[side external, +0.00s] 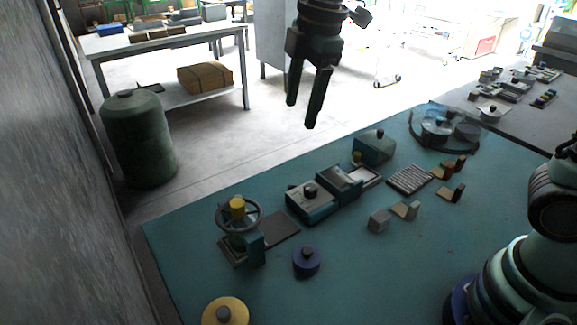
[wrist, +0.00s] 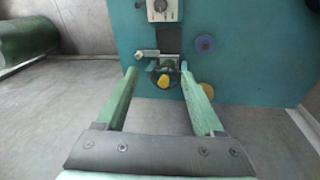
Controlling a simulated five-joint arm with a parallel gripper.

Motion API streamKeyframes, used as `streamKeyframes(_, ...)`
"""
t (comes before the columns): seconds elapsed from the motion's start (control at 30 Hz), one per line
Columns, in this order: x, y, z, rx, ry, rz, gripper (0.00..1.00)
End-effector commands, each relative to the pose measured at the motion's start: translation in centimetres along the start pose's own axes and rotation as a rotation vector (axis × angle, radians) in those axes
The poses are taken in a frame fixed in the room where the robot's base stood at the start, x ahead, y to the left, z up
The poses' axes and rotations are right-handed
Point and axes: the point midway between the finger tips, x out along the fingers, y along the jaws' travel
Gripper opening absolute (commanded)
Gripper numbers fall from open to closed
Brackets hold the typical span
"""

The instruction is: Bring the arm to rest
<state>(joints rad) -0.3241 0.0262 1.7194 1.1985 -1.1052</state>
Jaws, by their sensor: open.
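My gripper (side external: 300,106) hangs in the air at the top of the side external view, fingers pointing down, above the far side of the teal table (side external: 350,270). Its fingers are apart with nothing between them. In the wrist view my gripper (wrist: 166,72) shows two green fingers spread open. Beyond them, lower down, is a handwheel device with a yellow knob (wrist: 164,81). The same yellow knob (side external: 237,207) and its wheel stand at the table's left in the side external view. No brush can be clearly made out.
A blue round piece (side external: 306,262) and a yellow disc (side external: 226,312) lie near the front left. A box-like machine (side external: 312,201), small blocks (side external: 379,220) and a clear-domed tray (side external: 443,131) stand on the table. A green drum (side external: 138,140) stands on the floor. Bare tabletop lies front centre.

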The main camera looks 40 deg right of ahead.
Motion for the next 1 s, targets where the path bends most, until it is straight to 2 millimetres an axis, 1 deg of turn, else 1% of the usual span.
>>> streamKeyframes(0.03, -0.7, -0.5, 1.7, 0.117, 0.008, 0.029, 0.69)
streamKeyframes(0.2, -1.6, -2.8, 6.5, 0.526, 0.047, 0.112, 0.69)
streamKeyframes(0.4, -1.2, -6.1, 11.3, 0.987, 0.117, 0.2, 0.69)
streamKeyframes(0.5, -0.7, -7.5, 13.0, 1.172, 0.153, 0.232, 0.69)
streamKeyframes(0.6, -0.2, -8.4, 14.1, 1.302, 0.183, 0.254, 0.69)
streamKeyframes(0.7, 0.2, -9.0, 14.6, 1.376, 0.202, 0.266, 0.69)
streamKeyframes(0.8, 0.3, -9.2, 14.8, 1.405, 0.207, 0.269, 0.69)
streamKeyframes(1.0, 0.3, -9.2, 14.8, 1.405, 0.207, 0.268, 0.69)
